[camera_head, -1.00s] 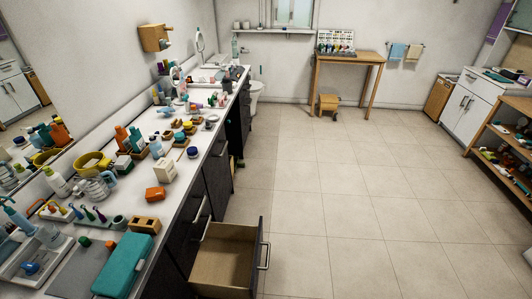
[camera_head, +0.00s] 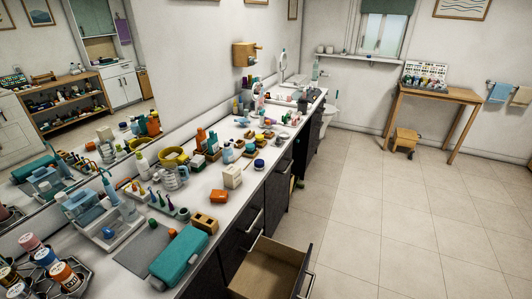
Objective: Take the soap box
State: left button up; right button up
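Several boxes stand on the white vanity counter, and I cannot tell for sure which is the soap box. A small orange box (camera_head: 219,196) with rounded edges lies near the counter's front edge. A white upright box (camera_head: 232,176) stands just behind it. A long teal case (camera_head: 179,257) lies nearer to me, and a small wooden block with holes (camera_head: 204,222) sits between the case and the orange box. Neither of my grippers shows in the head view.
An open, empty-looking drawer (camera_head: 268,272) juts out from the dark cabinet below the counter. Bottles, a yellow roll (camera_head: 174,157) and a tray (camera_head: 104,228) crowd the counter. The tiled floor on the right is clear.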

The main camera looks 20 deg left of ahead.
aim_at(232, 175)
jog(key=i+l, duration=0.2)
jog(key=i, duration=0.3)
jog(key=u, duration=1.75)
